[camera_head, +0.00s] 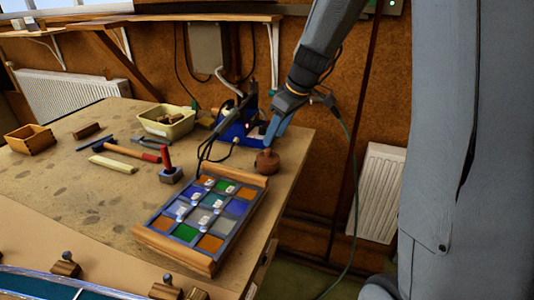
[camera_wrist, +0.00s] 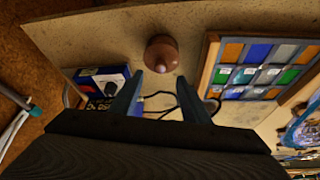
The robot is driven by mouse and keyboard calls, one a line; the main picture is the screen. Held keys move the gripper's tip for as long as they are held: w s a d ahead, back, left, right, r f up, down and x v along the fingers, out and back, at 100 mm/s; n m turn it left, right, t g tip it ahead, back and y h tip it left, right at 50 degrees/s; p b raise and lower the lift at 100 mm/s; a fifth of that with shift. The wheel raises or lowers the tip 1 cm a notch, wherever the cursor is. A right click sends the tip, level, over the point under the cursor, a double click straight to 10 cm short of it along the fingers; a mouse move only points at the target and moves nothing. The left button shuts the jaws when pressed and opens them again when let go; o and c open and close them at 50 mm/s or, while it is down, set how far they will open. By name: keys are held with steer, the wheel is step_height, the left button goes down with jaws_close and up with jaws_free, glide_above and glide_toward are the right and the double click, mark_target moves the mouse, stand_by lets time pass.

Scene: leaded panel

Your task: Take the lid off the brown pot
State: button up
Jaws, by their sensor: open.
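The brown pot (camera_head: 267,162) is small and round and stands on the workbench near its right edge, beside the glass panel. In the wrist view the brown pot (camera_wrist: 161,56) shows from above, and its lid (camera_wrist: 161,68) has a small pale knob. My gripper (camera_head: 272,138) points down just above the pot in the head view. In the wrist view my gripper (camera_wrist: 162,98) has its two blue fingers apart, with nothing between them. The pot lies beyond the fingertips there. The seam between lid and pot cannot be made out.
A leaded panel (camera_head: 171,223) of coloured glass in a wooden frame lies in front of the pot. A blue box (camera_wrist: 101,80) stands close on the other side, with black cable nearby. A hammer (camera_head: 132,152) and a cream tub (camera_head: 167,123) lie farther left.

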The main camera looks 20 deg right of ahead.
mark_target(270, 150)
steer(key=shift+p+x, duration=1.1)
steer(key=shift+x, duration=1.65)
jaws_close()
